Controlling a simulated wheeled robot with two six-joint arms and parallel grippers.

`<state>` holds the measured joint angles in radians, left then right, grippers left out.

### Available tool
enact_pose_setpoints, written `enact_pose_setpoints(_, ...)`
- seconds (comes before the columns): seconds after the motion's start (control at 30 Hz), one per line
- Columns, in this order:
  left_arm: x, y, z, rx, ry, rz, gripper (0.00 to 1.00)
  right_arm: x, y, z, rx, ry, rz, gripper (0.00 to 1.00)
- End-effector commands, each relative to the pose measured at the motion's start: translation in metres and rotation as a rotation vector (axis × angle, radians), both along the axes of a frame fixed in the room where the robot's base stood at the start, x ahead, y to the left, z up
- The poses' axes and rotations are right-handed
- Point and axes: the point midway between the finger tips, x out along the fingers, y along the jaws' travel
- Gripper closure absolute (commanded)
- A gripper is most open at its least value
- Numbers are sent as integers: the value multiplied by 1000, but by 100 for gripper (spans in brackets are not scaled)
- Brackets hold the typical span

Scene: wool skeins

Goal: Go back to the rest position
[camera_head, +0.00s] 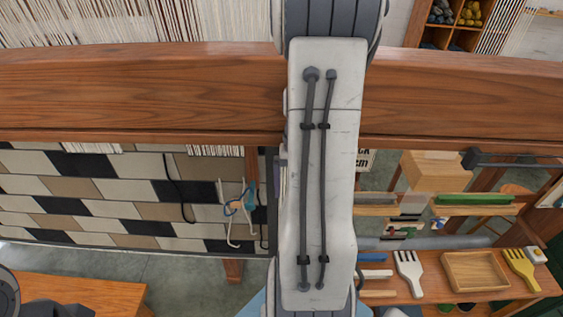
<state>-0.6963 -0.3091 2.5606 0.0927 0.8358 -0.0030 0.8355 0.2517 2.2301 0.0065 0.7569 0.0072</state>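One of my own arm links, white with two dark cables, stands upright across the middle of the head view, very close to the camera. It hides the centre of the scene. Neither of my grippers shows in this view, so I cannot see whether they hold anything. No wool skein is visible near my arm.
A thick wooden loom beam (140,90) runs across behind my arm, with pale warp threads (120,20) above it. A black, cream and tan patterned surface (110,190) hangs below left. A wooden shelf with a tray (475,272) and a white comb (409,272) stands lower right. Cubbies (452,22) hold yarn.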

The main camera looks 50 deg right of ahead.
Motion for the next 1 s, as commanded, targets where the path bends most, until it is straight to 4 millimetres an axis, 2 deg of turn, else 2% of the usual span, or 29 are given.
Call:
enact_pose_setpoints(0.03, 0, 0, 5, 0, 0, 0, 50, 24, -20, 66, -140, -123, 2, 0)
enact_pose_setpoints(0.13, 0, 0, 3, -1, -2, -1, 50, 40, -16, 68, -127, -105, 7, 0)
enact_pose_setpoints(0.27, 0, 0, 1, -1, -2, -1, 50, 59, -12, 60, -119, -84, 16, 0)
enact_pose_setpoints(0.47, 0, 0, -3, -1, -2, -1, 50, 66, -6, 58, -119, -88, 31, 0)
enact_pose_setpoints(0.57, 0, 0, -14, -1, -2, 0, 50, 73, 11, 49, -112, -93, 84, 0)
enact_pose_setpoints(0.67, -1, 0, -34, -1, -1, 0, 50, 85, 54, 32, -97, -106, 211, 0)
enact_pose_setpoints(0.8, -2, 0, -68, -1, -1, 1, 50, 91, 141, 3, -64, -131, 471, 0)
enact_pose_setpoints(0.87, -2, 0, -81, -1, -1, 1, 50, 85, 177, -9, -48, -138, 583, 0)
enact_pose_setpoints(1.0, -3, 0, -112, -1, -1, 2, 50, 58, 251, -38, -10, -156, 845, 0)
